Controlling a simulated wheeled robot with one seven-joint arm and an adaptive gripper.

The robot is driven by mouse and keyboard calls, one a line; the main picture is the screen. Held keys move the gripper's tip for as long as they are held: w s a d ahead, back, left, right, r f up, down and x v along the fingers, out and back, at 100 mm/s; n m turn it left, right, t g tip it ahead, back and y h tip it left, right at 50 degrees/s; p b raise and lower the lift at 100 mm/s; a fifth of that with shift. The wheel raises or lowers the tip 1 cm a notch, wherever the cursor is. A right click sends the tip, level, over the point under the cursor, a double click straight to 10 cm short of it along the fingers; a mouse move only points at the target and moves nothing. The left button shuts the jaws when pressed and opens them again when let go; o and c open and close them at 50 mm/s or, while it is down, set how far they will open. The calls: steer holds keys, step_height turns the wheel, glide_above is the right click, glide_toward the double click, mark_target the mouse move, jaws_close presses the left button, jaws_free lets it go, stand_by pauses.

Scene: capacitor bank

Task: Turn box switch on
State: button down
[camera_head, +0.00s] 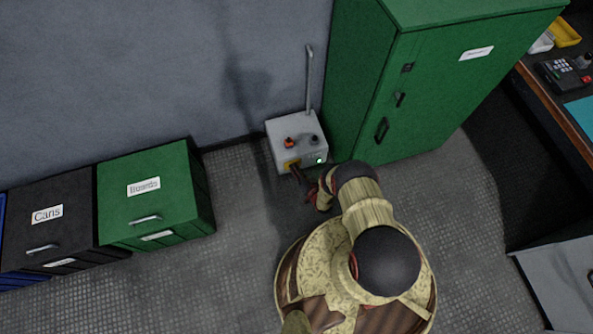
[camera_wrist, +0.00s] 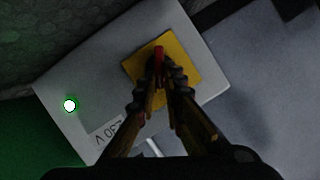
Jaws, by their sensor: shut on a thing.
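The grey switch box (camera_head: 298,146) stands against the wall between the green bin and the green cabinet. In the wrist view the yellow plate (camera_wrist: 190,62) carries a red switch handle (camera_wrist: 158,54). My gripper (camera_wrist: 160,84) is shut on the red handle, with both fingers in front of the plate and hiding part of it. A lit white-green lamp (camera_wrist: 70,105) shows on the box face, near a label reading 230 V (camera_wrist: 105,131). My gripper also reaches the box front in the head view (camera_head: 299,172).
A tall green cabinet (camera_head: 440,90) stands close to the right of the box. A green Boards bin (camera_head: 150,200) and a black Cans bin (camera_head: 45,225) stand to the left. A pipe (camera_head: 309,80) rises behind the box. The floor between bins and box is clear.

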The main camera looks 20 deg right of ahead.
steer(key=shift+d+f+m, duration=0.1)
steer(key=shift+d+m, duration=0.05)
steer(key=shift+m, duration=0.35)
stand_by(0.3)
steer(key=c, duration=2)
jaws_free()
steer(key=shift+o, duration=0.5)
step_height(320, 180, up, 10)
